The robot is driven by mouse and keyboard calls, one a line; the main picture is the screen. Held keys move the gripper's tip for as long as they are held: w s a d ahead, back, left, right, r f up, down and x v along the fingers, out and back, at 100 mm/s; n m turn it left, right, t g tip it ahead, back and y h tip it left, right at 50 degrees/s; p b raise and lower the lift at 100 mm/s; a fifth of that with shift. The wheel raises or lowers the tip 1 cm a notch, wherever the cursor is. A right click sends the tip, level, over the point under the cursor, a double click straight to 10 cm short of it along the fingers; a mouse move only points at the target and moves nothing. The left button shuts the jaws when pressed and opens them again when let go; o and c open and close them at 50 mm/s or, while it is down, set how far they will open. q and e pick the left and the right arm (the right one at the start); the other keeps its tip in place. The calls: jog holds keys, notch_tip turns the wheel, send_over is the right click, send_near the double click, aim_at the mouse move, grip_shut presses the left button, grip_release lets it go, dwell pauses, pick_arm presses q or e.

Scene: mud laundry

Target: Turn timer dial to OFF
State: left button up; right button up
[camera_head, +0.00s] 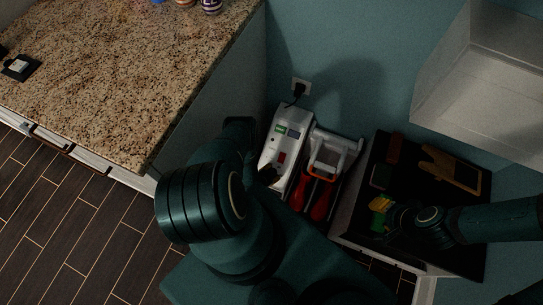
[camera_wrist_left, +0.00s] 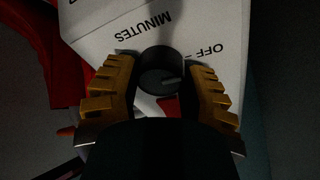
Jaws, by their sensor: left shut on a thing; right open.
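The timer is a white box (camera_head: 285,140) by the wall, with a small green display and a red switch. In the left wrist view its white face (camera_wrist_left: 195,32) carries the printed words MINUTES and OFF. The round dark timer dial (camera_wrist_left: 160,66) sits between the fingers of my left gripper (camera_wrist_left: 160,90), which is shut on it. A pale mark on the dial points toward the right of that view. In the head view my left arm hides most of the dial area. My right gripper (camera_head: 380,213) is open over the black surface at the right.
A caddy with a white and orange handle (camera_head: 332,155) and red bottles (camera_head: 320,200) stands just right of the timer. A black tray (camera_head: 450,215) holds a wooden-handled item (camera_head: 455,170). A granite counter (camera_head: 120,75) is at left. A plugged socket (camera_head: 301,87) is on the wall.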

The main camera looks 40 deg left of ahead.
pick_arm(q)
jog(key=shift+w, duration=0.15)
jog(key=o, duration=1.2)
jog(key=shift+r, duration=0.1)
jog(key=v, duration=0.7)
jog(key=shift+s, duration=0.25)
jog(key=shift+r, duration=0.15)
